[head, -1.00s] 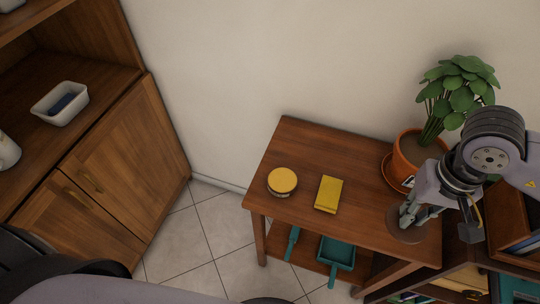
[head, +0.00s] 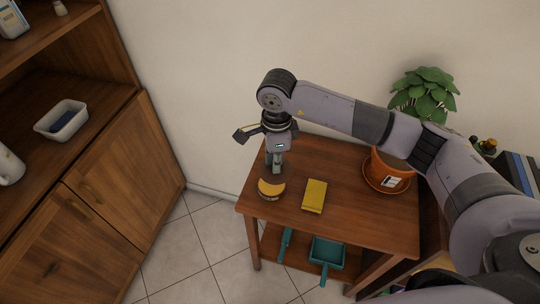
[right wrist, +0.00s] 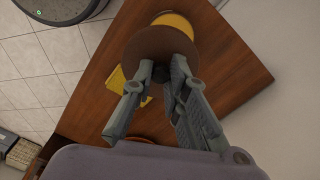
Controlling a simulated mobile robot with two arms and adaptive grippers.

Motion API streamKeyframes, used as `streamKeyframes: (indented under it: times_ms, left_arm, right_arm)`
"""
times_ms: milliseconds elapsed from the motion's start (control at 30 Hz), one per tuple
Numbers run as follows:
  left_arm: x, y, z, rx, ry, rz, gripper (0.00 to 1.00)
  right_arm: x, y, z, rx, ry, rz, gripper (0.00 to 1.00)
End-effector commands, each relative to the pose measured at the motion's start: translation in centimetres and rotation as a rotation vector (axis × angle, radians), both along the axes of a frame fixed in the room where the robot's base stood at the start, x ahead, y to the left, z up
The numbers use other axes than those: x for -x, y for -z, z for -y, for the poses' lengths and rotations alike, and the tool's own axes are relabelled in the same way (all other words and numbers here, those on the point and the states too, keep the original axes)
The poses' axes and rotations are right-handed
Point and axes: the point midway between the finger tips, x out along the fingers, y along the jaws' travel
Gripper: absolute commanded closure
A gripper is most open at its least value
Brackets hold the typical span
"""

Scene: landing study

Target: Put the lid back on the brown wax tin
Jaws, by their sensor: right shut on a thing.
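The wax tin (head: 267,191), round with a yellow-orange top face, stands on the left part of the wooden side table. It also shows in the right wrist view (right wrist: 178,24), partly covered by the lid. My right gripper (head: 276,170) points down just behind and above the tin. It is shut on the lid, a flat brown disc (right wrist: 138,46), by a small dark knob at its middle. The lid overlaps the far part of the tin in the head view and looks apart from it. My left gripper is not in view.
A yellow block or sponge (head: 314,196) lies right of the tin on the table (head: 350,222). A potted plant (head: 392,168) stands at the table's right. A teal dustpan (head: 326,253) is on the lower shelf. A wooden cabinet (head: 130,170) stands at the left.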

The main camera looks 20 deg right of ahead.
Motion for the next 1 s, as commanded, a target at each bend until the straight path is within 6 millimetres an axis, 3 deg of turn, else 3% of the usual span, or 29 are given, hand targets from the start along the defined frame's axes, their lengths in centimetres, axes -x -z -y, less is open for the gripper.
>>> streamKeyframes:
  times_ms: [100,300,567,1000]
  left_arm:
    - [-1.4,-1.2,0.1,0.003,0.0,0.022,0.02]
    - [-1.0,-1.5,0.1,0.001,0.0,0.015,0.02]
    - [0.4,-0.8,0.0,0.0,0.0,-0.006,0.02]
    - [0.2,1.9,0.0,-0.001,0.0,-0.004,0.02]
  right_arm:
    - [-0.9,1.1,-0.4,0.0,0.271,-0.005,1.0]
    - [-1.6,2.3,-0.6,0.0,0.509,-0.001,1.0]
    - [-1.6,3.4,-0.6,0.001,0.543,0.0,1.0]
    - [-1.6,7.6,-0.5,0.001,0.539,0.001,1.0]
